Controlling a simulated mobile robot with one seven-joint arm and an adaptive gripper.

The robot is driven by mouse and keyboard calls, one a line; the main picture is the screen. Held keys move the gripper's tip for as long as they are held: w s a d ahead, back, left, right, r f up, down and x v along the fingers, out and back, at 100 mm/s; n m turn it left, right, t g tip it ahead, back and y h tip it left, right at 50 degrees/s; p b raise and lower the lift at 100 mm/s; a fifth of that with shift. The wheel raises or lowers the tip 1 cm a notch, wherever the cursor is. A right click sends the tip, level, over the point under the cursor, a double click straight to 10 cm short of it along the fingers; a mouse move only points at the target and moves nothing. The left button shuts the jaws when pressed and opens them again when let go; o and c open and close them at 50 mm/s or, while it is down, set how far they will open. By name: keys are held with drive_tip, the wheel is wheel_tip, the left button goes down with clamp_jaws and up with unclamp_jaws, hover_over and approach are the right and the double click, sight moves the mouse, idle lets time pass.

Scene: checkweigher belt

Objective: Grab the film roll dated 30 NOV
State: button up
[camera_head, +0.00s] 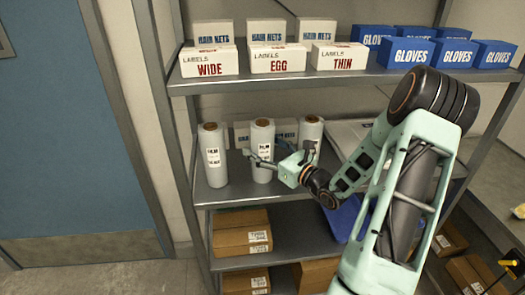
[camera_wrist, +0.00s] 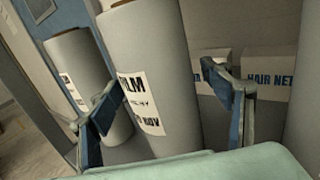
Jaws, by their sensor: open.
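Three upright grey-white film rolls stand in a row on the middle shelf: a left roll (camera_head: 214,172), a middle roll (camera_head: 262,133) and a right roll (camera_head: 311,130). In the wrist view the middle roll (camera_wrist: 150,45) carries a white label whose last line ends in NOV; the digits before it are not clear. My gripper (camera_head: 280,153) is open at the middle roll. In the wrist view its fingers (camera_wrist: 162,85) lie on either side of that roll, with gaps visible. The left roll (camera_wrist: 75,55) has a label too blurred to read. The right roll is partly behind my gripper.
Hair net boxes (camera_wrist: 270,72) stand behind the rolls. Label boxes (camera_head: 275,59) and blue glove boxes (camera_head: 420,50) fill the shelf above. Cardboard boxes (camera_head: 240,232) are on the shelf below. The neighbouring rolls leave little side room.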

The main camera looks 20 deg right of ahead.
drive_tip(key=shift+c, duration=0.4)
drive_tip(key=c, duration=1.8)
drive_tip(key=shift+r, duration=0.1)
drive_tip(key=shift+c, duration=0.6)
